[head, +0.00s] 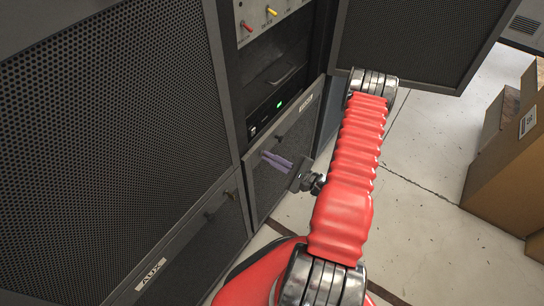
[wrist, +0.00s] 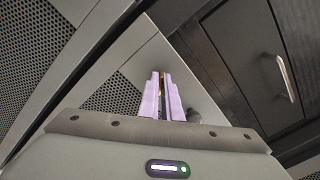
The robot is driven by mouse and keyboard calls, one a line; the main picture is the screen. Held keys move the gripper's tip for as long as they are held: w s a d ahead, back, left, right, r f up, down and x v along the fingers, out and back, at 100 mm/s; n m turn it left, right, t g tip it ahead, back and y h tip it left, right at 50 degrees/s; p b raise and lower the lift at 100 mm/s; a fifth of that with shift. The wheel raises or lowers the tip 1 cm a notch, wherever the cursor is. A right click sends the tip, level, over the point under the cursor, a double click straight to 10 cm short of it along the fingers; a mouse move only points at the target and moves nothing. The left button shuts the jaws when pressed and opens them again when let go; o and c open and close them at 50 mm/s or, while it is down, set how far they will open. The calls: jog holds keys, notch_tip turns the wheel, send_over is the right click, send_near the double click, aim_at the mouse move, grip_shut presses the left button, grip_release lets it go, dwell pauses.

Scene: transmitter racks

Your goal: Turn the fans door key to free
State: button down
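The fans door (head: 293,140) is the lower grey door with a dark mesh panel, right of the AUX door in the head view. Its small label (head: 306,103) is too small to read surely. My gripper (head: 266,156) reaches its left side from the right with two purple fingers. In the wrist view the gripper (wrist: 161,76) has its fingers close together, with a sliver of brass, the key (wrist: 162,80), between the tips. The fingers look shut on it. Most of the key and its lock are hidden, so its turn cannot be read.
A dark round knob (wrist: 194,116) sits right beside the fingers. Above is a black unit with a handle (wrist: 288,80) and green light. The AUX door (head: 185,255) is at lower left. An open mesh door (head: 420,40) hangs upper right. Cardboard boxes (head: 510,160) stand right on clear floor.

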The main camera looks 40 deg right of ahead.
jog(key=n, duration=0.9)
jog(key=shift+d+f+n, duration=0.1)
jog(key=shift+f+n, duration=0.05)
jog(key=shift+n, duration=0.25)
jog(key=c, duration=2)
grip_release()
jog(key=shift+v, duration=6.85)
